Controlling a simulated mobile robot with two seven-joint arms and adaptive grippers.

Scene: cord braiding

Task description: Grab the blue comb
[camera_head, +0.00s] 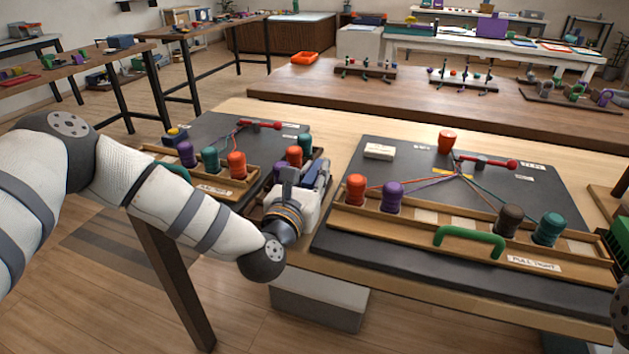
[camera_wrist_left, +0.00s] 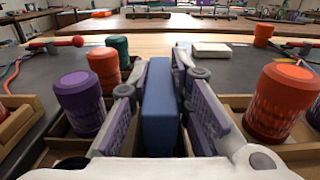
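The blue comb (camera_wrist_left: 160,110) shows in the left wrist view as an upright blue block, end-on, between the two fingers of my left gripper (camera_wrist_left: 163,75). In the head view the left gripper (camera_head: 304,178) is at the right end of the left braiding board, and a bit of the blue comb (camera_head: 320,174) shows there. The fingers stand on both sides of the comb and look spread, with narrow gaps beside it. Firm contact is not visible. The comb's lower part is hidden. My right gripper is out of view.
Purple (camera_wrist_left: 80,102) and orange (camera_wrist_left: 103,68) bobbins stand close left of the gripper. Another orange bobbin (camera_wrist_left: 281,101) is close on the right. The right board (camera_head: 400,222) holds several bobbins, cords and a green handle (camera_head: 470,237). A white block (camera_head: 379,151) lies on it.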

